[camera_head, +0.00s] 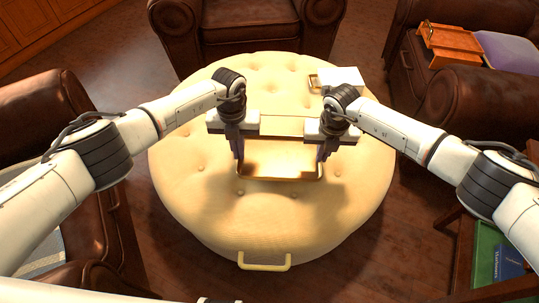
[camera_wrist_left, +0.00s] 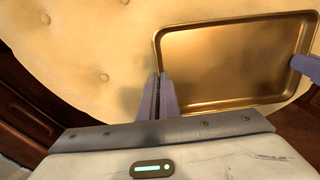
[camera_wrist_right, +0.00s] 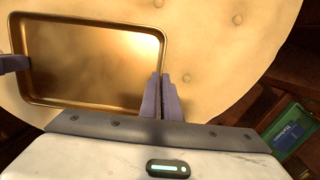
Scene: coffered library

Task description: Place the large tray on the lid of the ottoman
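The large tray (camera_head: 280,172) is gold, shallow and rectangular, with a raised rim. It is level over the middle of the round cream tufted ottoman lid (camera_head: 190,190); I cannot tell whether it touches the lid. My left gripper (camera_head: 238,155) is shut on the tray's left rim; its fingers also show in the left wrist view (camera_wrist_left: 158,96). My right gripper (camera_head: 323,155) is shut on the right rim; its fingers also show in the right wrist view (camera_wrist_right: 161,97). My grippers and arms hide parts of the tray's sides and far edge in the head view.
A pale box-like object with a gold handle (camera_head: 314,81) is at the lid's back right. A yellow handle (camera_head: 264,266) sticks out at the lid's front. Brown leather armchairs (camera_head: 250,22) surround the ottoman. An orange wooden tray (camera_head: 452,42) and purple cushion (camera_head: 508,50) are at right.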

